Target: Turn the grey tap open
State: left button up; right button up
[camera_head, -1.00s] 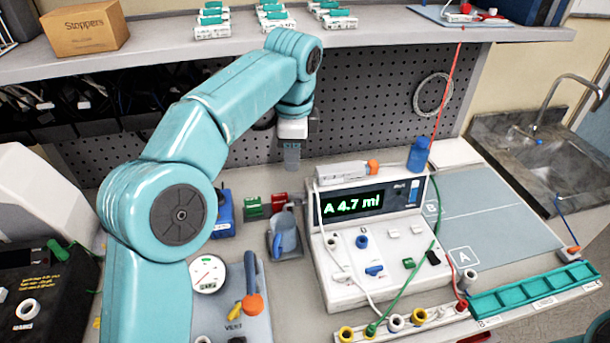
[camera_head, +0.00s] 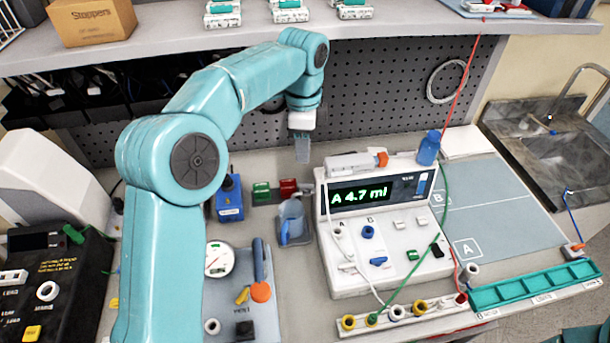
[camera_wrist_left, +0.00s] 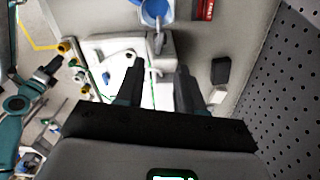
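My left gripper (camera_head: 302,155) hangs fingers down in the air behind the pump, near the pegboard. In the left wrist view its two dark fingers (camera_wrist_left: 158,80) are apart with nothing between them. A small grey fitting (camera_wrist_left: 158,42), which looks like the grey tap, lies ahead of the fingertips beside a blue jug (camera_wrist_left: 157,10). In the head view a grey part (camera_head: 307,190) shows between the red block and the pump; its handle position is too small to tell. What looks like my right gripper (camera_wrist_left: 49,68) shows small in the wrist view, its fingers unclear.
The white pump (camera_head: 385,240) reads "A 4.7 ml" and stands right of the jug. Green (camera_head: 261,191) and red (camera_head: 288,188) blocks lie behind the jug. A shelf (camera_head: 400,38) overhangs the back. A sink (camera_head: 550,150) with its own faucet is at the far right.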

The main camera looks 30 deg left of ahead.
pick_arm(q)
send_over(304, 183)
notch_tip(304, 183, down, 7)
jog(key=shift+r, duration=0.1)
notch_tip(304, 183, down, 3)
jog(key=shift+f+b, duration=0.1)
jog(key=shift+b, duration=1)
jog(key=shift+f+b, duration=0.5)
jog(key=shift+d, duration=0.1)
jog(key=shift+r, duration=0.1)
